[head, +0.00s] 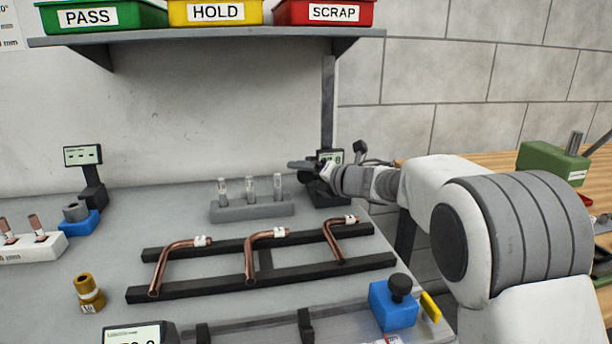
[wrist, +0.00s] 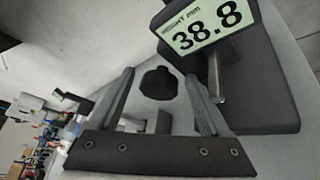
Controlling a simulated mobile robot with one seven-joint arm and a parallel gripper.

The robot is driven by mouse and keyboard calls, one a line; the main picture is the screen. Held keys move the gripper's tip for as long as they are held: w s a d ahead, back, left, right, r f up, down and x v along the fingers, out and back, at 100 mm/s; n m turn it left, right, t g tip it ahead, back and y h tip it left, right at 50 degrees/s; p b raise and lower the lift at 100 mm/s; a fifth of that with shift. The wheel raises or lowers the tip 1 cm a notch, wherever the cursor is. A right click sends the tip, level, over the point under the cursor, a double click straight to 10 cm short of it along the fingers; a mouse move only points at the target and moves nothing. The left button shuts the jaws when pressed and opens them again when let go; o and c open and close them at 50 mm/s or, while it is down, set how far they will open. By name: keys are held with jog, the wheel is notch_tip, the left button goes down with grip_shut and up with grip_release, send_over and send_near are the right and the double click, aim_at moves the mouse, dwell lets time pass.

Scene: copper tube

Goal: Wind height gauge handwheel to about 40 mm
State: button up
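The height gauge (head: 330,157) stands at the back right of the bench, its base and display partly hidden by my gripper. In the wrist view its display (wrist: 207,27) reads 38.8 mm. A dark round knob (wrist: 158,84), which looks like part of the handwheel, shows between my fingers. The rest of the handwheel cannot be made out. My gripper (wrist: 160,75) has its two fingers spread, one on each side of the knob with visible gaps. It also shows in the head view, at the gauge (head: 312,167), seen from the side and small.
A rack with three bent copper tubes (head: 262,252) lies in front of the gauge. A grey block with clear vials (head: 252,209) stands just left of it. A shelf (head: 210,36) with PASS, HOLD and SCRAP bins hangs above. A blue block with a black knob (head: 393,305) is at the front right.

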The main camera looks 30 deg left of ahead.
grip_shut()
jog(key=shift+f+m, duration=0.15)
jog(key=shift+m, duration=0.15)
jog(key=shift+y+b, duration=0.35)
jog(key=shift+y, duration=0.05)
jog(key=shift+o, duration=0.2)
grip_release()
jog(key=p+v, duration=0.1)
jog(key=v, duration=0.7)
jog(key=p+v, duration=0.1)
jog(key=v, duration=0.8)
jog(key=shift+d+r, duration=0.2)
jog(key=shift+r, duration=0.05)
